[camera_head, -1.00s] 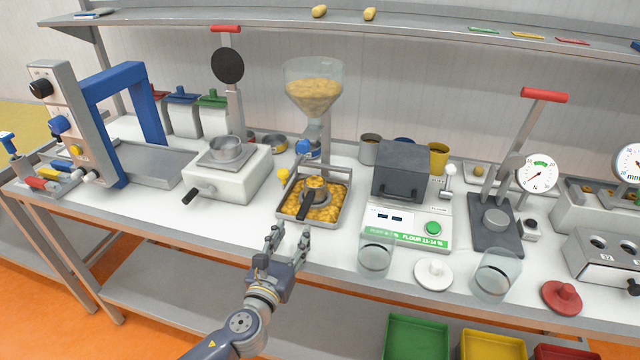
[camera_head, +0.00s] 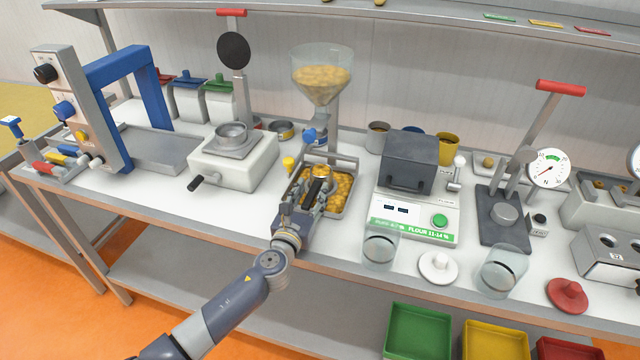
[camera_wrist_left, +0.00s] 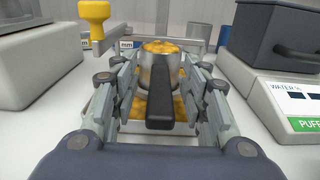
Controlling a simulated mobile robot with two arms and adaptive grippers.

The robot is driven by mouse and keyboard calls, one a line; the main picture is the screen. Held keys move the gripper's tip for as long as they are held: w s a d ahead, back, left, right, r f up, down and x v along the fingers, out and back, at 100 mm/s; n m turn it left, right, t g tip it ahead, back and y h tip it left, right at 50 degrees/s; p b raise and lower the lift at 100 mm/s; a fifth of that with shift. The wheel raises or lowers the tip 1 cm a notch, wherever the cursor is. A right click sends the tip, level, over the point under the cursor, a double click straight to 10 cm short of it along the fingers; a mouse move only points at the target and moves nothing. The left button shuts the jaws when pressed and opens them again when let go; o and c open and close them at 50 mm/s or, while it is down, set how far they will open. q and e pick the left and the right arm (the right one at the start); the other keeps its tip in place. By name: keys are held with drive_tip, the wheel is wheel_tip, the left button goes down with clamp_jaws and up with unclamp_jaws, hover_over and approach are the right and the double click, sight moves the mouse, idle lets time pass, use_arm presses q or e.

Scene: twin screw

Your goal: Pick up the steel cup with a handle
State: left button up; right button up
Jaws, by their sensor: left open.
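The steel cup (camera_wrist_left: 160,68) is filled with yellow pellets and has a dark handle (camera_wrist_left: 160,100) pointing toward me in the left wrist view. In the head view the cup (camera_head: 321,171) sits in a metal tray (camera_head: 350,202) of yellow pellets, under the hopper. My left gripper (camera_head: 314,192) is open at the tray's front edge. Its fingers (camera_wrist_left: 160,88) stand on both sides of the handle, with visible gaps between them and it. The gripper hides part of the handle and tray in the head view. My right gripper is not in view.
A clear hopper (camera_head: 321,75) of pellets stands above the tray. A white device with a steel dish (camera_head: 236,160) is to the left. A flour meter (camera_head: 412,215) is close on the right. Glass beakers (camera_head: 380,250) stand near the bench's front edge.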

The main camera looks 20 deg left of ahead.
use_arm(q)
drive_tip(key=shift+w+d+f, duration=0.1)
drive_tip(key=shift+w, duration=0.8)
clamp_jaws()
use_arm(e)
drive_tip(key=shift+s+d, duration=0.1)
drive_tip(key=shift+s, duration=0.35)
